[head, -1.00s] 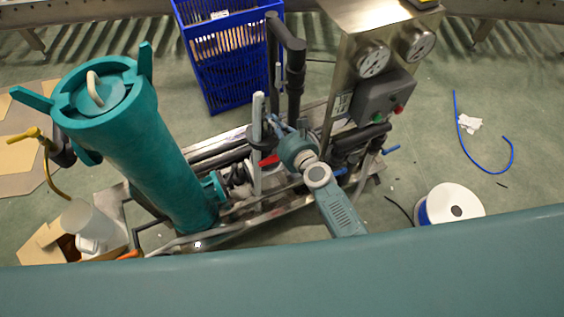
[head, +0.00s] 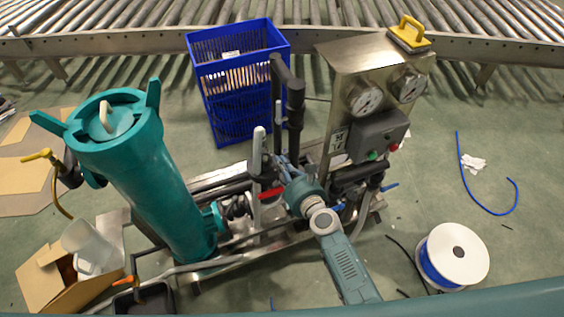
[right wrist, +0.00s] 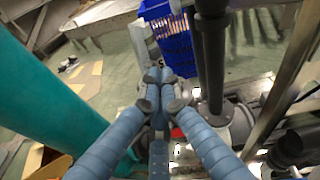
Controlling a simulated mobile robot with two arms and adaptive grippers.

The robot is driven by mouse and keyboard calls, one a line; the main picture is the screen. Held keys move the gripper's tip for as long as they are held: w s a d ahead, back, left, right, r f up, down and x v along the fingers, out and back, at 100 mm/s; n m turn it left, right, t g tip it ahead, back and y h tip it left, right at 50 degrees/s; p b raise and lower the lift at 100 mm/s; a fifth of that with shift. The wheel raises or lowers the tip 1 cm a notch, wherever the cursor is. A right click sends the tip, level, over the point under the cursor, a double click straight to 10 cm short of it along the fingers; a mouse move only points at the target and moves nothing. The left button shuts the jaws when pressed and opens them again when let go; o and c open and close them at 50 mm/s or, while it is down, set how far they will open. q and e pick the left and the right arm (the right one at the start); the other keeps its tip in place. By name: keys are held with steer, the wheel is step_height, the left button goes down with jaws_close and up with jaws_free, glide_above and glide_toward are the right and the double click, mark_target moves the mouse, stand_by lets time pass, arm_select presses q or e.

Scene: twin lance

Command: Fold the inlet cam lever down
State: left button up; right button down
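My right gripper (head: 283,162) reaches in from the lower right in the head view, over the pipework between the teal filter housing and the steel panel. In the right wrist view its blue fingers (right wrist: 158,78) run together and their tips meet, with nothing clearly held between them. A pale upright lever (head: 258,160) stands just left of the gripper; a pale bar (right wrist: 139,42) shows just beyond the fingertips in the right wrist view. I cannot tell for certain which part is the inlet cam lever. A red handle (head: 270,193) lies below the fingers. My left gripper is out of view.
The teal housing (head: 160,190) stands left, the gauge panel (head: 350,95) right. Dark vertical pipes (head: 294,110) rise close behind the gripper. A blue crate (head: 235,85) is behind. A hose reel (head: 455,255) and cardboard box (head: 62,285) are on the floor.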

steer(key=shift+s+d+r+p, duration=0.5)
steer(key=shift+s+r+p, duration=1)
steer(key=shift+r+p, duration=1.9)
steer(key=s+d+f+n+g+h, duration=0.1)
steer(key=s+d+f+n+g, duration=0.2)
steer(key=s+f+n, duration=0.75)
steer(key=s+d+f+n+g+h, duration=0.1)
steer(key=s+d+f+n+g, duration=0.45)
steer(key=f, duration=0.95)
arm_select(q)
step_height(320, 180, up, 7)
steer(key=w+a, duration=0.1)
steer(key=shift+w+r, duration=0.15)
arm_select(e)
steer(key=s+d+f+n+g+h, duration=0.1)
steer(key=s+d+f+n, duration=0.2)
steer(key=s, duration=0.8)
steer(key=s+d+f+n+g+h, duration=0.1)
steer(key=s+d+f+n+g, duration=0.1)
steer(key=s+f+n, duration=0.5)
steer(key=s+d+f+n+g+h, duration=0.1)
steer(key=s+d+f+n, duration=0.4)
steer(key=s, duration=1)
steer(key=shift+s+n+g, duration=0.25)
steer(key=shift+n+g, duration=0.1)
steer(key=shift+n, duration=0.35)
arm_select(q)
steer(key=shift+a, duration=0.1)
arm_select(e)
steer(key=shift+d, duration=0.1)
